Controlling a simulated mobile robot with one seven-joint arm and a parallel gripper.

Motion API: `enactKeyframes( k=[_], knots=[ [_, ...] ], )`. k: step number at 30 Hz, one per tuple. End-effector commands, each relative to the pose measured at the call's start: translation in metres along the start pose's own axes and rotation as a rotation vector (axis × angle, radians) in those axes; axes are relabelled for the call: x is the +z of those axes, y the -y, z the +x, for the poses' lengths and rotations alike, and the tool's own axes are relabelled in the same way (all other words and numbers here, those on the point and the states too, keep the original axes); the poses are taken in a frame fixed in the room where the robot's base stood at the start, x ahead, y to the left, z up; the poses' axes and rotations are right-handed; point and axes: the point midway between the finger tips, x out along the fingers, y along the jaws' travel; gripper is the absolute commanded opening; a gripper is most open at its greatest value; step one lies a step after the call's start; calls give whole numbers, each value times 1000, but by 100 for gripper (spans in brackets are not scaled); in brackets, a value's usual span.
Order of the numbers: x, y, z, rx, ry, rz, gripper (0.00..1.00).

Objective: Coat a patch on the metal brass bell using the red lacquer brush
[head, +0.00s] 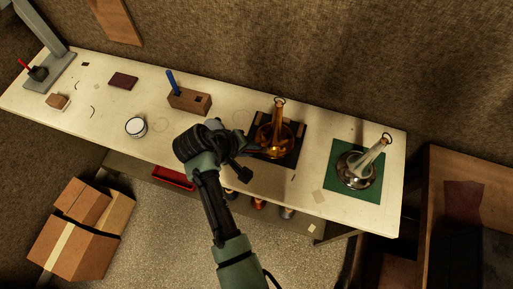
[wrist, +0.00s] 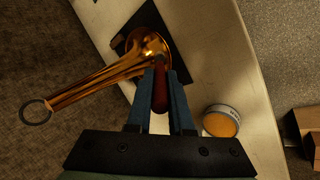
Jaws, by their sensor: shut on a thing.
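The brass bell (head: 272,140) stands flared end down on a dark mat (head: 290,159), its narrow neck with a ring pointing up. In the wrist view the shiny brass bell (wrist: 110,76) fills the upper left. My gripper (head: 252,151) is at the bell's left side in the head view. In the wrist view my gripper (wrist: 161,75) is shut on the red lacquer brush (wrist: 159,92), whose red handle shows between the fingers. The brush's tip is hidden near the bell's flare, so I cannot tell if it touches. No coated patch can be made out.
An open tin (head: 136,127) stands left on the bench; its amber content shows in the wrist view (wrist: 221,122). A wooden block (head: 190,101) holds a blue-handled tool (head: 173,82). A silver bell (head: 356,170) stands on a green mat (head: 341,151) at right. Bare bench lies between.

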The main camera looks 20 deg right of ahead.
Motion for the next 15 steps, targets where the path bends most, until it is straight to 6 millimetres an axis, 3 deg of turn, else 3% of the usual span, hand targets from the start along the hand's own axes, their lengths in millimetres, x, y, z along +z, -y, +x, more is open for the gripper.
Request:
enactKeyframes(
  k=[6,15],
  knots=[
    [-14,10,-6,1,0,-1,0],
    [-14,9,-6,1,3,2,0]
  ],
)
